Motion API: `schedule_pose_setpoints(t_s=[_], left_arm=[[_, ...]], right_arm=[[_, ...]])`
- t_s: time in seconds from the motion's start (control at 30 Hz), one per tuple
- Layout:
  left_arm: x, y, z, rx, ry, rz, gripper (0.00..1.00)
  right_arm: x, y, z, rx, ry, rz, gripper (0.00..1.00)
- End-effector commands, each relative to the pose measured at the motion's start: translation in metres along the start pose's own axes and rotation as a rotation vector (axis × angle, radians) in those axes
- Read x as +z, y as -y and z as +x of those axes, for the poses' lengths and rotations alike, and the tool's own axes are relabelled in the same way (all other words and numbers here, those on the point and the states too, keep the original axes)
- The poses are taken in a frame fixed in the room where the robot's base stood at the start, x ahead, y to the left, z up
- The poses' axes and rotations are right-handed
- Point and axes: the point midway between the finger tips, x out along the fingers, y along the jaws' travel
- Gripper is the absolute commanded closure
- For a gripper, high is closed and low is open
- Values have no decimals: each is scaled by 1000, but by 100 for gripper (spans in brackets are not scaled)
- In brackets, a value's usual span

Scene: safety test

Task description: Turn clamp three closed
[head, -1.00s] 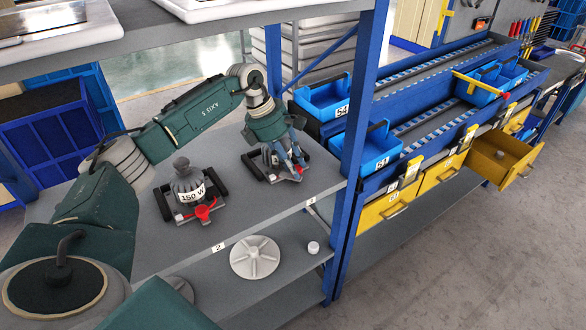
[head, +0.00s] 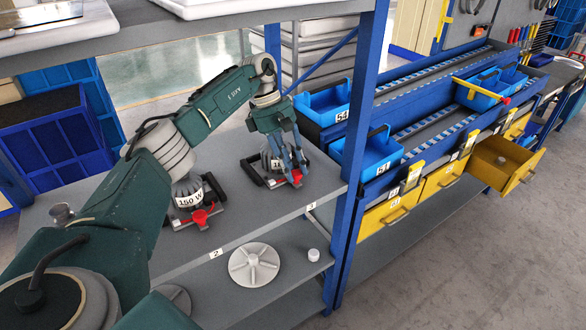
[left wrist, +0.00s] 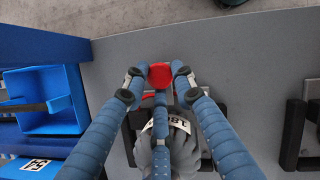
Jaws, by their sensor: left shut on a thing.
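The clamp by label 3 has a red handle (head: 296,179), which also shows in the left wrist view (left wrist: 160,75). It sits at the front of a black-framed fixture (head: 252,172) holding a grey ribbed part (head: 268,160). My left gripper (head: 289,170) reaches down over this part and is shut on the red handle. In the left wrist view, two blue fingers flank the handle and a third lies behind it. The fingers partly hide the clamp, so its exact angle is unclear. My right gripper is not in view.
A second fixture with a "150 W" part (head: 188,192) and red handle (head: 201,216) stands left, partly behind my arm. A blue post (head: 352,160) and blue bins (head: 372,152) stand close right. A white spoked disc (head: 254,265) lies on the lower shelf.

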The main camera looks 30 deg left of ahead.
Motion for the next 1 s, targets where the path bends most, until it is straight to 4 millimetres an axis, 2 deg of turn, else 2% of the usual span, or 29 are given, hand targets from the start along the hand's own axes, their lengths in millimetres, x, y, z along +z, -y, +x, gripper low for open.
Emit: schedule_pose_setpoints(t_s=[0.47, 0.5, 0.57, 0.6, 1.0], left_arm=[[3, -2, -3, 3, 3, 19, 100], [3, -2, -3, 3, 3, 19, 70], [3, -2, -3, 3, 3, 19, 58], [2, -2, -2, 2, 3, 18, 55], [-1, 0, 0, -5, -2, 12, 55]], right_arm=[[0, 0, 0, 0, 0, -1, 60], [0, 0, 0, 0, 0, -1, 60], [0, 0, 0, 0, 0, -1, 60], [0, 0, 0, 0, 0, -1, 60], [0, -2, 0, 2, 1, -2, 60]])
